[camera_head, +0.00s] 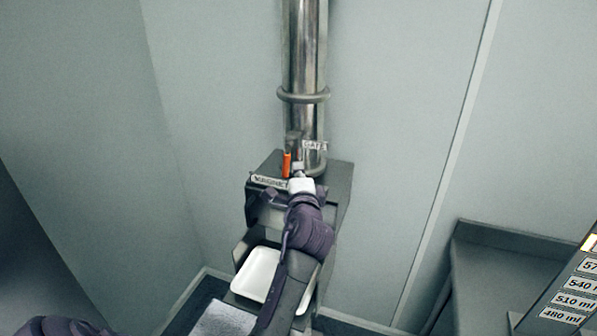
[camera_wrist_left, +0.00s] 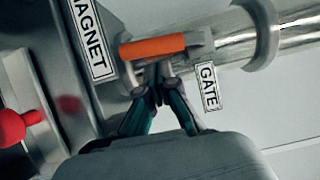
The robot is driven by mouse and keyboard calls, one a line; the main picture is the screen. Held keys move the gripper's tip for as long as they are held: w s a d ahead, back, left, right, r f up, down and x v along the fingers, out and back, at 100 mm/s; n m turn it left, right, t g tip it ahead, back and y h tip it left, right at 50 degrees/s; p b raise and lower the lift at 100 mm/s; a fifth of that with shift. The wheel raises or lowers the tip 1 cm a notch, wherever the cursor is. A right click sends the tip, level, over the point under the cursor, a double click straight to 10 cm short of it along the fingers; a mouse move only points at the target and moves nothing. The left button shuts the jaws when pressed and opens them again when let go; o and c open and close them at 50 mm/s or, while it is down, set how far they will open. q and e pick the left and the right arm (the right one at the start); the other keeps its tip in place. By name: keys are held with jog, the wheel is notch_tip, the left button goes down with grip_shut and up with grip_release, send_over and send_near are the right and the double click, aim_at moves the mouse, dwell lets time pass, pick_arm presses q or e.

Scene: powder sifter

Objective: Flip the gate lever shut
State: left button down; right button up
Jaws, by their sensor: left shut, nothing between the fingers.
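The gate lever has an orange handle (camera_head: 287,165) that stands upright along the steel pipe in the head view. In the left wrist view the orange handle (camera_wrist_left: 152,46) lies parallel to the pipe, just beyond my fingertips. The label GATE (camera_head: 315,146) is on the right of the lever; it also shows in the left wrist view (camera_wrist_left: 208,87). My left gripper (camera_head: 300,176) is at the pipe's foot, beside the handle's lower end. In the left wrist view its fingers (camera_wrist_left: 153,75) are shut and empty. I cannot tell whether they touch the lever. My right gripper is not in view.
The steel pipe (camera_head: 304,60) rises from a dark housing (camera_head: 340,180) labelled MAGNET (camera_head: 268,181). A white tray (camera_head: 258,272) sits below. A red knob (camera_wrist_left: 12,127) shows in the left wrist view. A grey bench (camera_head: 505,260) stands at right.

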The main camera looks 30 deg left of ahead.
aim_at(287, 170)
pick_arm(q)
jog(key=a+m+t, duration=0.1)
jog(key=m, duration=0.1)
jog(key=a+m+b, duration=0.1)
jog(key=m, duration=0.1)
jog(key=a+f+m+t+b, duration=0.1)
jog(key=m, duration=0.1)
jog(key=shift+s+f+t+y, duration=0.1)
jog(key=shift+s+t+y, duration=0.2)
jog(key=s+a+r+m+t+h+b, duration=0.1)
jog(key=a+m+t+h, duration=0.4)
jog(key=m, duration=1.2)
notch_tip(287, 170, up, 2)
jog(key=shift+s+a+r+m+t+h+b, duration=0.2)
jog(key=shift+m+t+h+b, duration=0.15)
jog(key=shift+h+b, duration=0.65)
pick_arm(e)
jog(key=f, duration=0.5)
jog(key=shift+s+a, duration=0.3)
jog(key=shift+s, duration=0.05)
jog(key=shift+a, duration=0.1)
